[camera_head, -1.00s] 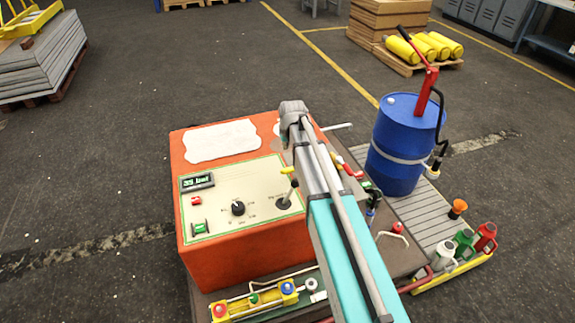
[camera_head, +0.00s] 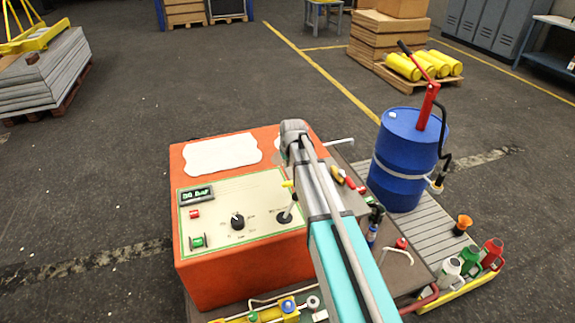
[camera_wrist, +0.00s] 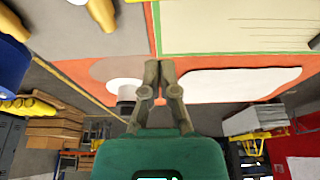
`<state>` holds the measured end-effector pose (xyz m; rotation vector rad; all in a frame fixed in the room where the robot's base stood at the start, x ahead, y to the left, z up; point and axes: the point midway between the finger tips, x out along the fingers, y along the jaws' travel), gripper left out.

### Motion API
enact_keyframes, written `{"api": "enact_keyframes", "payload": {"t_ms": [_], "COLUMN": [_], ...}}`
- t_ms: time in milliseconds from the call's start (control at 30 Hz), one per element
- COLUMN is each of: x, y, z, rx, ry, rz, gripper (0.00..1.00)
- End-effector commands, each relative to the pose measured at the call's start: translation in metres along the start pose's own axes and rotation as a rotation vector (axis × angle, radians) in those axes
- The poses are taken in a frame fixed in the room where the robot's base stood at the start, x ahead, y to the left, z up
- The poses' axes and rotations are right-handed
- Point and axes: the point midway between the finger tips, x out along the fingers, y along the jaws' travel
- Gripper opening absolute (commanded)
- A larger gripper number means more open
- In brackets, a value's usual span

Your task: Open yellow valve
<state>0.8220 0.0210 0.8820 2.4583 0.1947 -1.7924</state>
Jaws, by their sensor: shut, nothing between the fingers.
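A small yellow piece (camera_head: 287,184) shows beside the lever on the orange console's panel, partly behind my arm; I cannot tell if it is the yellow valve. A yellow block (camera_head: 262,315) with a blue knob (camera_head: 289,305) sits at the bottom edge, partly cut off. My gripper (camera_wrist: 157,66) is shut and empty in the wrist view, with orange console surface and a pale panel beyond its fingertips. In the head view the gripper is hidden behind my arm. Two yellow-orange handle-like shapes, one of them here (camera_wrist: 101,13), show at the wrist view's top left.
The orange console (camera_head: 225,270) has a dark dial (camera_head: 237,222) and a lever base (camera_head: 285,216). A blue drum (camera_head: 402,165) with a red pump (camera_head: 428,105) stands to its right. Several cans, one red (camera_head: 492,253), stand at lower right.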

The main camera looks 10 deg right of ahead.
Motion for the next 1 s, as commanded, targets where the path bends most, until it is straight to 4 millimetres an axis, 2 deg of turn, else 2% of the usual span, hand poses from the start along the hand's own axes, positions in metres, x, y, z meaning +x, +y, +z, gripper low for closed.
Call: {"api": "enact_keyframes", "payload": {"t_ms": [33, 833, 900, 1000], "x": [0.008, 0.071, 0.058, 0.052], "y": [0.000, 0.000, -0.001, -0.001], "z": [0.001, 0.001, 0.013, 0.023], "rx": [0.000, 0.000, 0.000, 0.000], "ry": [0.000, 0.000, 0.000, 0.000], "rz": [0.000, 0.000, 0.000, 0.000], "gripper": [0.00, 0.00, 0.00, 0.00]}}
